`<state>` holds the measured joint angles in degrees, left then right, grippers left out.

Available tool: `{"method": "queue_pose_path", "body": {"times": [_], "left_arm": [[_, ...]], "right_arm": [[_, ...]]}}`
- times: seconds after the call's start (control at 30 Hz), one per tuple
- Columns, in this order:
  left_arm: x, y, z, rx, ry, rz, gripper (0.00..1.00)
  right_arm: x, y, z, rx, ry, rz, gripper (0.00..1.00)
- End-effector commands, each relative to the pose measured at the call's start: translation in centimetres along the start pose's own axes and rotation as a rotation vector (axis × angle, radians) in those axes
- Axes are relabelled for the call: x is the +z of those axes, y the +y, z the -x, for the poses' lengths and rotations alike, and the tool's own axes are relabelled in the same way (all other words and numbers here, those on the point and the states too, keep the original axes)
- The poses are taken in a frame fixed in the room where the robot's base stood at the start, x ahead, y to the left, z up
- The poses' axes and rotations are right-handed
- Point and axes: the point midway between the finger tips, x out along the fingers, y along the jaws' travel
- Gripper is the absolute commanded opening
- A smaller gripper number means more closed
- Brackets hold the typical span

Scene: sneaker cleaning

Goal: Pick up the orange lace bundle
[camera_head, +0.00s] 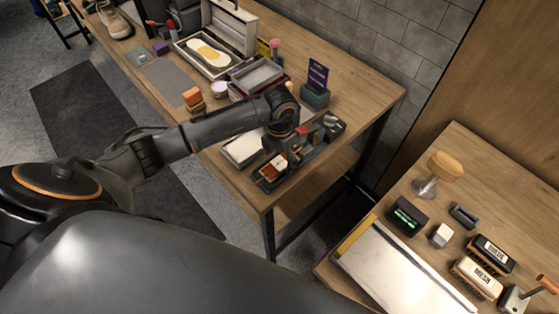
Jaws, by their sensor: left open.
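My left arm reaches from the left over the long wooden table. Its gripper (283,157) points down at the table's near right end and is open. Just below it is a small dark tray (262,184) holding small orange and white items (273,167). An orange one there looks like the lace bundle, but it is too small to be sure. The gripper is right over or beside it; I cannot tell whether they touch. The wrist and fingers hide part of the tray. My right gripper is not in view.
A second table (457,210) at right carries brushes and a metal tray (400,276). A floor gap separates the tables.

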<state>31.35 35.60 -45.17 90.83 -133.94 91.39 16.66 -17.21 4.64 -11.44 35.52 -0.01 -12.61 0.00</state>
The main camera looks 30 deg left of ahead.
Motion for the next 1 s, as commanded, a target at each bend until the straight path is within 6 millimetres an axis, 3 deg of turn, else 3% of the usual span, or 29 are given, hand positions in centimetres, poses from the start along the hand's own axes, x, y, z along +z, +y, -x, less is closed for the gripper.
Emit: {"method": "queue_pose_path", "body": {"times": [0.3,0.57,1.0], "left_arm": [[0.01,-0.01,-0.71,0.001,-0.001,-0.002,0.75],[0.0,0.0,-0.68,0.001,0.0,-0.001,0.23],[0.07,0.05,-0.17,0.001,-0.002,0.0,0.22]], "right_arm": [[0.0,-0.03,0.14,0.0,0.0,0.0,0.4],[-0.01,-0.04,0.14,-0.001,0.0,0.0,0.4],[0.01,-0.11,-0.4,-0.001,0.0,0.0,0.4]]}}
